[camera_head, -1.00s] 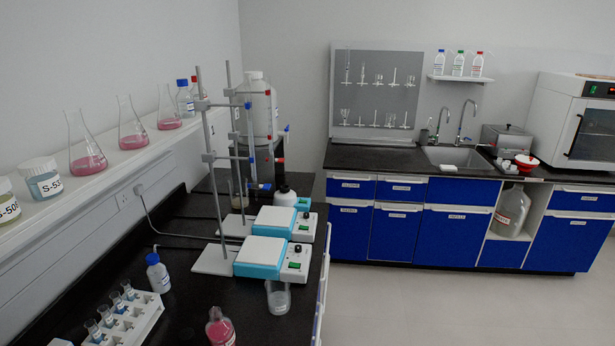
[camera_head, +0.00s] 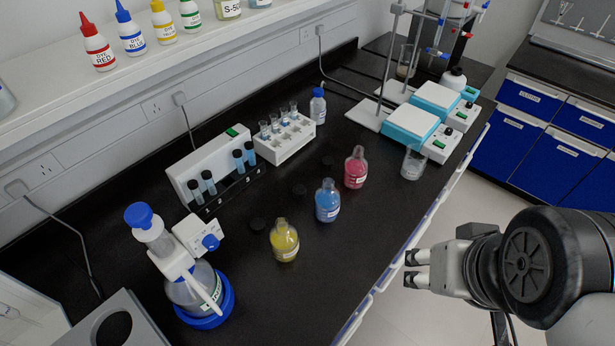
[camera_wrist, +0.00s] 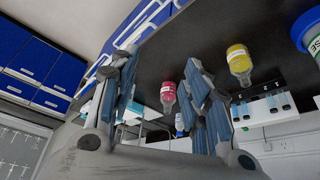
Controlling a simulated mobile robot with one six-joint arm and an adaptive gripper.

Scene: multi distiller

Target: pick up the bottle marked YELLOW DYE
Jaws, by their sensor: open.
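A small white bottle with a yellow cap (camera_head: 163,24) stands upright on the wall shelf, between the blue-capped bottle marked DYE BLUE (camera_head: 131,35) and a green-capped bottle (camera_head: 190,14). Its label is too small to read surely. The red-capped bottle marked DYE RED (camera_head: 98,46) stands at the left of this row. My gripper (camera_head: 411,269) is at the lower right in the head view, beyond the bench's front edge, far from the shelf. It is open and empty; its spread fingers (camera_wrist: 162,72) show in the wrist view. The yellow-capped bottle is not seen there.
On the black bench (camera_head: 255,290) stand bottles of yellow (camera_head: 284,242), blue (camera_head: 328,203) and pink (camera_head: 355,170) liquid. A blue-topped dispenser (camera_head: 185,285), tube racks (camera_head: 285,140) and stirrers (camera_head: 411,122) stand around them. Floor is clear past the edge.

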